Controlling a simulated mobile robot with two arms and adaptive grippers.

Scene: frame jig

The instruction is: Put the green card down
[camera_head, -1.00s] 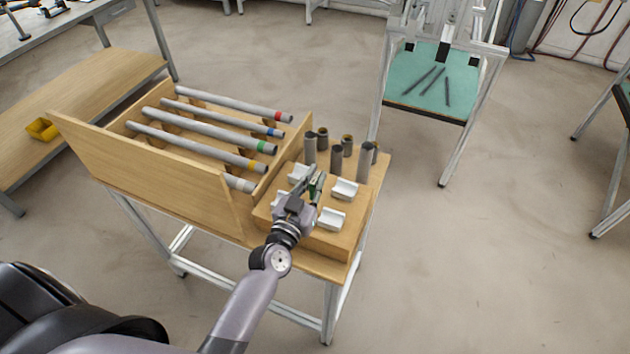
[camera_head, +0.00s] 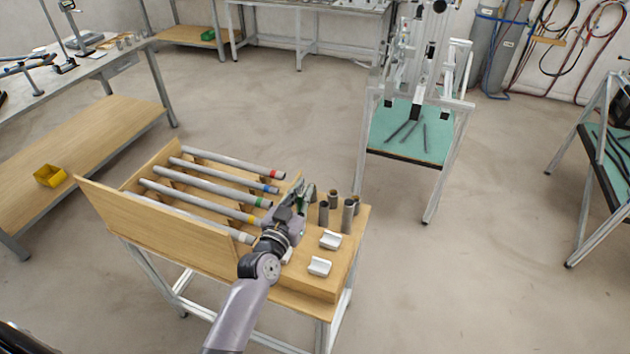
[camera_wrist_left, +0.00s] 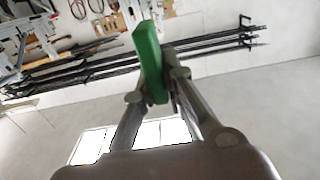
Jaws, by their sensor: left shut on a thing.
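The green card (camera_wrist_left: 149,60) is held between the fingers of my left gripper (camera_wrist_left: 158,98) in the left wrist view, standing up from the fingertips. In the head view my left gripper (camera_head: 300,196) is over the wooden table near the white holder blocks. A small part of the card (camera_head: 308,201) shows there at the fingertips. Whether the card touches anything below is hard to tell. My right gripper is not in view.
A wooden rack (camera_head: 150,214) holds several grey tubes with coloured bands. Short dark cylinders (camera_head: 347,216) stand right of my gripper. White holder blocks (camera_head: 331,240) sit on the wooden block. A green-topped stand (camera_head: 412,146) is further back.

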